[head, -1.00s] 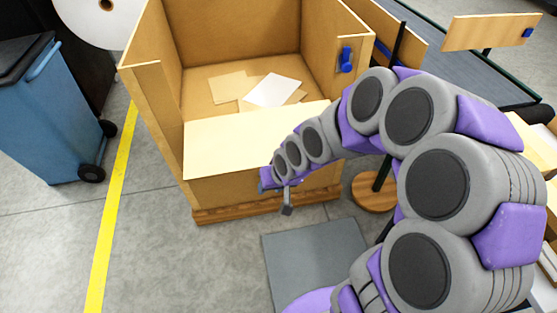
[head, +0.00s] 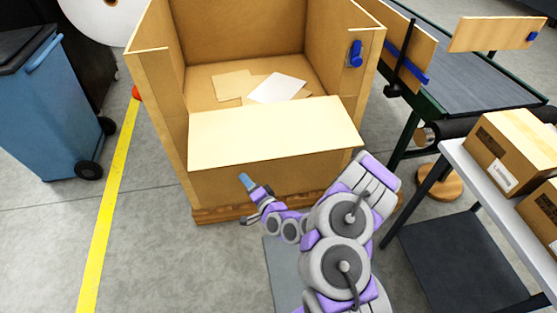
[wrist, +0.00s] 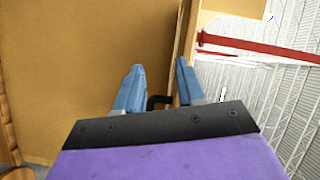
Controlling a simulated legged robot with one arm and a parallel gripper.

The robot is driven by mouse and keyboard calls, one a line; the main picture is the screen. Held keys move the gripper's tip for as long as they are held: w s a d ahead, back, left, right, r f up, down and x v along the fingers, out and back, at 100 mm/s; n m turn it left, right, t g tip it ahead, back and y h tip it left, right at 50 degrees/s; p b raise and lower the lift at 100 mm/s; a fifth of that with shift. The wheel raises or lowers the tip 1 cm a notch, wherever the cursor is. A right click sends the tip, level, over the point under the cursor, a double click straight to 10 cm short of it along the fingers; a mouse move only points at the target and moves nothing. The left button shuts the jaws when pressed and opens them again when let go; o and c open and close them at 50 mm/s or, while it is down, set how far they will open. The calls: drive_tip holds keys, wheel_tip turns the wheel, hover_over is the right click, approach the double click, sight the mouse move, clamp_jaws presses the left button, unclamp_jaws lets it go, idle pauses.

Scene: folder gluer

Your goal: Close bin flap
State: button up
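The bin is a tall brown box (head: 240,40), open at the top, on a wooden pallet. Its pale flap (head: 275,130) lies folded outward along the top of the low front wall (head: 225,185), sloping toward me. My gripper (head: 245,181) is in front of that wall, just below the flap's lower edge, left of its middle. In the wrist view my gripper (wrist: 158,66) has its two blue fingers apart with nothing held between them. A brown board surface (wrist: 80,60) fills the left there, with an edge (wrist: 188,40) near the right finger. I cannot tell whether the fingers touch it.
Flat cardboard pieces and a white sheet (head: 278,87) lie inside the bin. A blue latch (head: 355,53) is on its right wall. A blue wheeled bin (head: 45,110) stands left, beyond the yellow line (head: 110,200). A conveyor (head: 470,70) and a table with boxes (head: 515,150) are right.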

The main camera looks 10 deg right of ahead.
sight(279, 157)
drive_tip(key=s+d+f+m+t+h+b, duration=0.1)
drive_tip(key=s+d+f+m+t+h, duration=0.25)
drive_tip(key=d, duration=0.35)
drive_tip(key=s+d+f+m+t+h+b, duration=0.1)
drive_tip(key=s+d+f+m+t+h, duration=0.15)
drive_tip(key=d+m+h, duration=0.35)
drive_tip(key=w+r, duration=0.1)
drive_tip(key=w, duration=0.4)
drive_tip(key=w+r+n+y, duration=0.1)
drive_tip(key=w+r, duration=0.1)
drive_tip(key=w, duration=0.3)
drive_tip(key=w+r+y, duration=0.1)
drive_tip(key=w, duration=0.5)
drive_tip(key=shift+a+r+n+g, duration=0.25)
drive_tip(key=shift+a+g, duration=0.1)
drive_tip(key=shift+g, duration=0.05)
drive_tip(key=shift+w+a+b, duration=0.3)
drive_tip(key=shift+w+a, duration=0.05)
drive_tip(key=shift+a, duration=0.1)
drive_tip(key=shift+d+r, duration=0.1)
drive_tip(key=shift+d, duration=0.7)
drive_tip(key=shift+c, duration=2.3)
drive_tip(key=shift+a+y, duration=0.35)
drive_tip(key=shift+a, duration=0.05)
clamp_jaws()
